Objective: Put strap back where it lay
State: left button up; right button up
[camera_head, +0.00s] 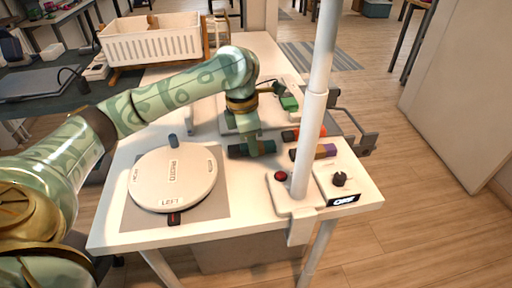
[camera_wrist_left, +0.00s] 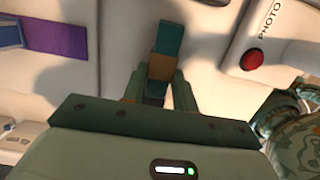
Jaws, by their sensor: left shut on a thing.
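My left gripper (camera_head: 257,151) is low over the white table, right of the round white disc. Its jaws are shut on a short strap. In the left wrist view the strap (camera_wrist_left: 167,42) shows teal at its far end with an orange-brown band behind it, between the fingers (camera_wrist_left: 155,90). In the head view the gripper hides part of it, and I cannot tell whether it touches the table. A purple-and-blue strap (camera_head: 326,151) lies to the right, and it also shows in the left wrist view (camera_wrist_left: 56,36). My right gripper is not in view.
The white disc (camera_head: 174,178) marked LEFT sits on a grey mat (camera_head: 215,207). A pale pole (camera_head: 312,115) rises from the table's right side, near a red button (camera_head: 281,176) and a knob box (camera_head: 339,181). A white basket (camera_head: 150,43) stands behind.

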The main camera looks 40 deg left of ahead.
aim_at(246, 146)
pick_arm(q)
jog(key=shift+f, duration=0.15)
jog(key=o, duration=1.1)
jog(key=shift+f, duration=0.1)
jog(key=shift+c, duration=0.2)
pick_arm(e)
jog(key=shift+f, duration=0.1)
pick_arm(q)
jog(key=r+p, duration=0.2)
jog(key=r, duration=0.1)
jog(key=r+p, duration=0.2)
jog(key=r, duration=0.1)
jog(key=s+r+p, duration=0.1)
jog(key=r+p, duration=0.1)
jog(key=r, duration=0.1)
jog(key=shift+a, duration=0.35)
jog(key=r, duration=0.1)
jog(key=r+p, duration=0.2)
jog(key=shift+s+a+r, duration=0.1)
jog(key=shift+s+a, duration=0.1)
jog(key=shift+s, duration=0.05)
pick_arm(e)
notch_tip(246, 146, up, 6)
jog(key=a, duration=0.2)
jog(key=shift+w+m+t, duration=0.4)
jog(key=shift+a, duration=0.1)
